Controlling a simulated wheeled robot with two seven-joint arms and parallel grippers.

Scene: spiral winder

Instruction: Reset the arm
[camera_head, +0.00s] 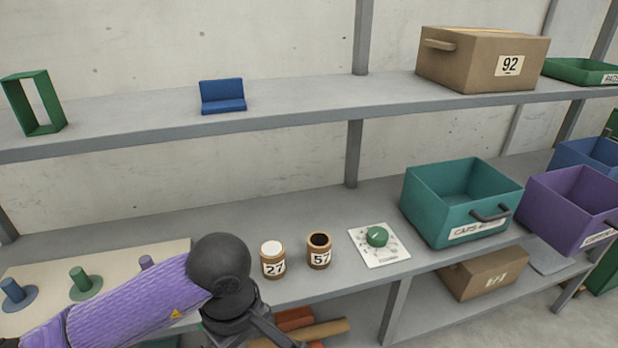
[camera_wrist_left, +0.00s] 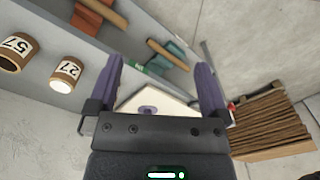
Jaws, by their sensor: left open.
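My left arm, with a purple sleeve and a black wrist joint, reaches in from the lower left of the head view. It passes in front of a cream peg board (camera_head: 160,251) on the lower shelf. My left gripper (camera_wrist_left: 160,75) is open in the left wrist view, with two purple fingers spread apart. Nothing is held between them; the peg board (camera_wrist_left: 165,101) with a purple peg shows behind the gap. In the head view the gripper is only partly seen at the bottom edge, and its fingertips are not clear. My right gripper is in neither view.
Jar 27 (camera_head: 273,262), jar 57 (camera_head: 319,252) and a green dial knob (camera_head: 376,236) stand on the lower shelf right of my arm. A teal bin (camera_head: 440,208) and purple bin (camera_head: 562,212) sit farther right. Cardboard sheets (camera_wrist_left: 270,122) show in the wrist view.

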